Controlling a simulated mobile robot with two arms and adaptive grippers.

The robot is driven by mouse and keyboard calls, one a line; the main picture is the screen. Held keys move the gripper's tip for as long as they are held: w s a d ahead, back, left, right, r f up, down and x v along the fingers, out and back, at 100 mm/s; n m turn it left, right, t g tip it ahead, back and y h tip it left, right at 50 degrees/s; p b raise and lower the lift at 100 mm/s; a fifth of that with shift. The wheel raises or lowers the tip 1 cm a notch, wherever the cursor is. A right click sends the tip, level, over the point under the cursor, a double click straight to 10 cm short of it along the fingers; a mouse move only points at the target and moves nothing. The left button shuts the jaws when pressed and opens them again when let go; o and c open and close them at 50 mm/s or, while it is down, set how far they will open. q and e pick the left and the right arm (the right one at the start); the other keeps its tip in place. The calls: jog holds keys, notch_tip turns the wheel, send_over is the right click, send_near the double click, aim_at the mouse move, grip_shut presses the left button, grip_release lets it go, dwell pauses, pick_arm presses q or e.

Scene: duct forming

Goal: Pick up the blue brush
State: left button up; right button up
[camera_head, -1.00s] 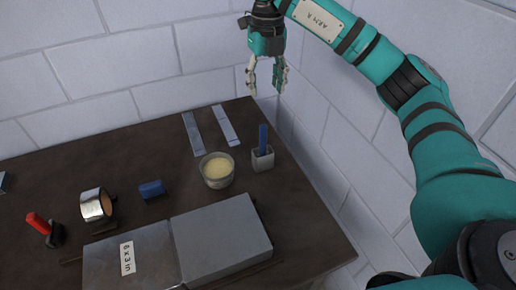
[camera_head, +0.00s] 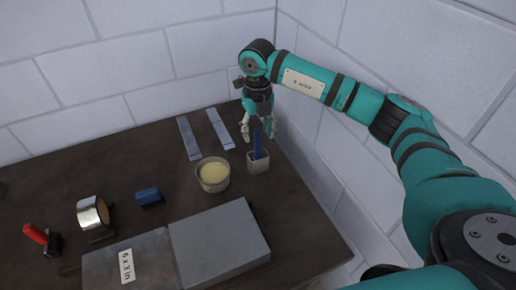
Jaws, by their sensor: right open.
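The blue brush (camera_head: 258,143) stands upright in a small light grey holder (camera_head: 258,163) near the right edge of the dark table (camera_head: 110,163). My right gripper (camera_head: 257,135) points down at the brush's upper part. Its fingers are apart, one to the left of the brush and one to the right or behind it. I cannot tell whether they touch it. The brush's lower end is hidden inside the holder. My left gripper does not show.
A bowl of pale yellow stuff (camera_head: 213,174) stands just left of the holder. Two metal strips (camera_head: 190,138) lie behind it. A grey block (camera_head: 220,243), a blue block (camera_head: 149,196), a tape roll (camera_head: 93,214) and a red-handled tool (camera_head: 37,234) are in front and left. The wall is close behind.

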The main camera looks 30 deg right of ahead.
aim_at(258, 142)
notch_tip(258, 142, down, 4)
jog(key=shift+d+r+p, duration=0.1)
jog(key=shift+r+p, duration=0.05)
jog(key=shift+p, duration=0.75)
jog(key=shift+w+f, duration=0.1)
jog(key=shift+f, duration=0.45)
grip_shut()
